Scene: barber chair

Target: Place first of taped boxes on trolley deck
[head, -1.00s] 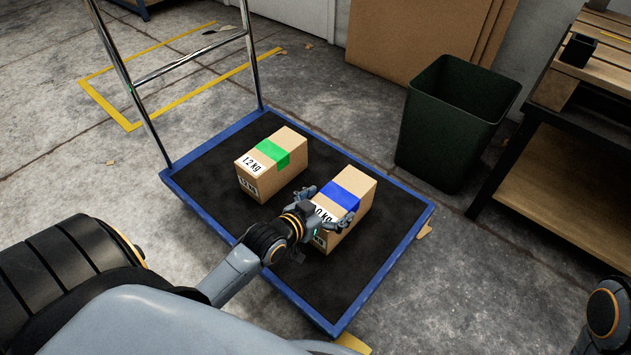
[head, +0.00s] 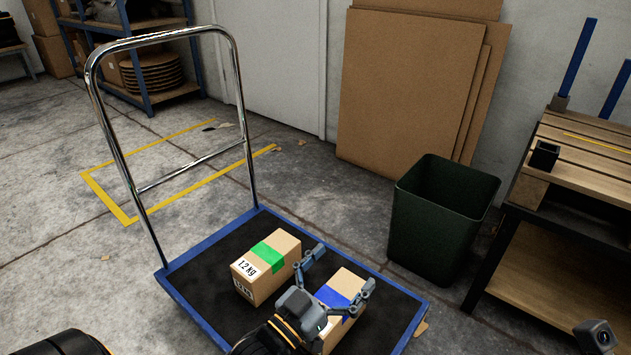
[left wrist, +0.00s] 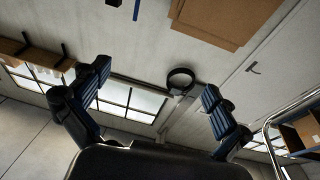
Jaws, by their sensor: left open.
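The trolley deck (head: 190,301) is dark with a blue rim. The box with green tape (head: 281,244), labelled 1.2 kg, sits upright on it. The box with blue tape (head: 350,281) stands on the deck to its right, partly hidden behind my left gripper (head: 343,268). That gripper is open, its fingers spread in front of and above the blue-taped box. In the left wrist view, my left gripper (left wrist: 156,86) shows nothing between its fingers, only the wall and windows beyond. Of my right arm only a small part shows at the lower right; its gripper is out of view.
The chrome trolley handle (head: 105,130) rises at the deck's left. A dark green bin (head: 437,225) stands just beyond its right side. A workbench with a pallet (head: 590,160) is at the right. Cardboard sheets (head: 405,90) lean on the wall.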

